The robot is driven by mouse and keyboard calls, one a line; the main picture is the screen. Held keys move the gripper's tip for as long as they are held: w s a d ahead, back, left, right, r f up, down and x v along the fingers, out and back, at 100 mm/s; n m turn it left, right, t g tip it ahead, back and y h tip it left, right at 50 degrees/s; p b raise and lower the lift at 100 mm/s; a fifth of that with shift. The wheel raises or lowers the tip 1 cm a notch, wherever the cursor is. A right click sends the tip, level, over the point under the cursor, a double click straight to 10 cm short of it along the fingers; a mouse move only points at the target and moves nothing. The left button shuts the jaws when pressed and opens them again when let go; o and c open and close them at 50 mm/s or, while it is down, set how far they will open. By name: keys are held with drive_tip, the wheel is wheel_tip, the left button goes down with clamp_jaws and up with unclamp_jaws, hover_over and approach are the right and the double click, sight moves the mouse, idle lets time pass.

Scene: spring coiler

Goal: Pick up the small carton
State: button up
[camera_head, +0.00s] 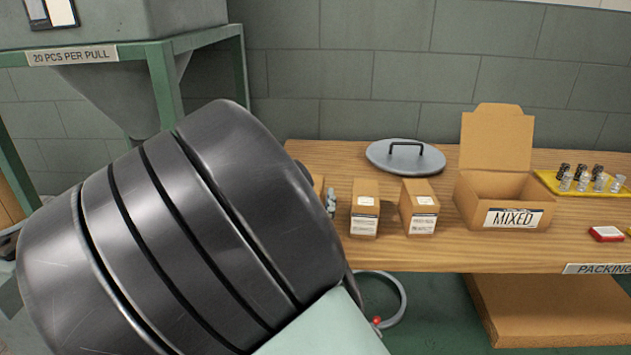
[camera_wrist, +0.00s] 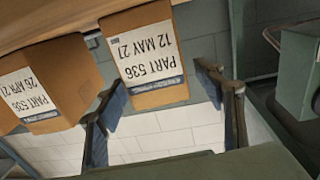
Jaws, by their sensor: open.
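Two small brown cartons with white labels stand upright on the wooden table in the head view, a left one (camera_head: 364,196) and a right one (camera_head: 418,206). A sliver of another brown carton (camera_head: 318,183) shows beside my arm, which hides the rest. My gripper (camera_wrist: 160,98) is open in the wrist view, its fingers spread left and right. A carton labelled "PART 536 12 MAY 21" (camera_wrist: 145,62) appears upside down between the fingers, with no visible grip. A second carton labelled "26 APR 21" (camera_wrist: 48,85) is to its left. The head view hides my gripper.
An open box marked "MIXED" (camera_head: 513,217) stands right of the cartons. A grey round lid (camera_head: 385,158) with a handle lies behind them. A yellow tray (camera_head: 545,180) with small jars and a red-and-white item (camera_head: 606,233) are farther right. A green-framed hopper (camera_head: 160,80) stands at left.

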drive_tip(key=shift+w+d, duration=0.2)
drive_tip(key=shift+w, duration=1.3)
drive_tip(key=shift+c, duration=0.6)
drive_tip(key=c, duration=1.5)
clamp_jaws()
drive_tip(key=shift+r, duration=0.1)
